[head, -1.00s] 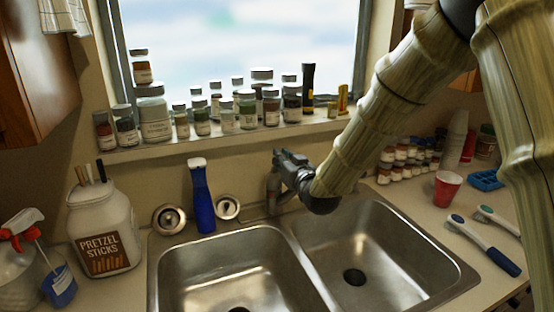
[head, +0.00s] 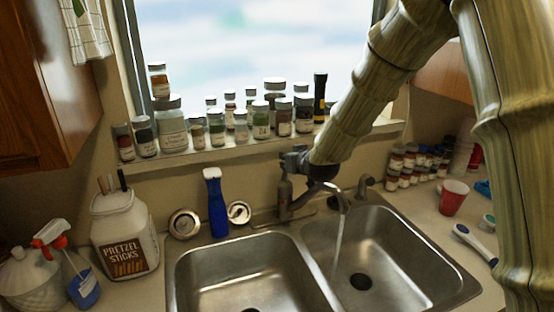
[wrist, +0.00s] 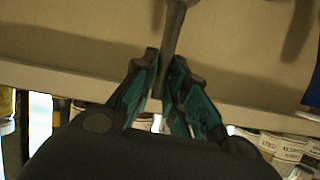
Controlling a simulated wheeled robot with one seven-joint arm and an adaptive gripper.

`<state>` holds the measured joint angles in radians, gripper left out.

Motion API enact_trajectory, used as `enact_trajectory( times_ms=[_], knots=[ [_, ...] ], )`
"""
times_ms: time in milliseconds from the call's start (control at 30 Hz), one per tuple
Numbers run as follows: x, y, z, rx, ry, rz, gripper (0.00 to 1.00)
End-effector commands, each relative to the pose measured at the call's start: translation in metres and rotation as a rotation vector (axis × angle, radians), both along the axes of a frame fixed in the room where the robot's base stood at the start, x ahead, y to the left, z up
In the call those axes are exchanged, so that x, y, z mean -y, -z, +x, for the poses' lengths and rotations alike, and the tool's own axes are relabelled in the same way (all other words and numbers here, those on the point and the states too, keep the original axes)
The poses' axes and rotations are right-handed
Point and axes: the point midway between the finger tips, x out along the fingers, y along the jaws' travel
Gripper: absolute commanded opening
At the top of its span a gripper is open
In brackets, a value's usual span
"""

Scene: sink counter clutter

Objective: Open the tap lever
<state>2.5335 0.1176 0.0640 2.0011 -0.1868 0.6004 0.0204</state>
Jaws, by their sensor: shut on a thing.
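The grey metal tap (head: 284,198) stands behind the sink. Its spout (head: 333,191) reaches over the right basin, and a thin stream of water (head: 338,238) runs from it. My gripper (head: 290,160) is at the top of the tap, against the wall side. In the wrist view, my gripper's teal and black fingers (wrist: 165,65) are closed on the dark, rod-like tap lever (wrist: 174,22). The held part of the lever is mostly hidden between the fingers, and the head view does not show it clearly.
The double sink (head: 252,275) lies in front of the tap. A blue bottle (head: 217,208) stands to its left. Several jars (head: 240,124) line the sill above. A red cup (head: 453,198) and brushes are on the right counter.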

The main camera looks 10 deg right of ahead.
Motion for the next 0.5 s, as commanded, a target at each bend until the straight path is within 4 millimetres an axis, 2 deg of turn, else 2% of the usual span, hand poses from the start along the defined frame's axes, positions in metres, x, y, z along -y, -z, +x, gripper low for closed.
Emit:
enact_trajectory(
  times_ms=[200,233,333,500],
  knots=[
    [0.0003,0.0009,-0.0002,0.000,0.000,0.001,0.00],
    [0.0002,0.0009,-0.0003,0.000,0.000,0.001,0.18],
    [-0.0001,0.0008,-0.0002,0.000,0.000,0.001,0.35],
    [-0.0011,0.0006,0.0001,0.000,-0.001,0.000,0.35]
  ],
)
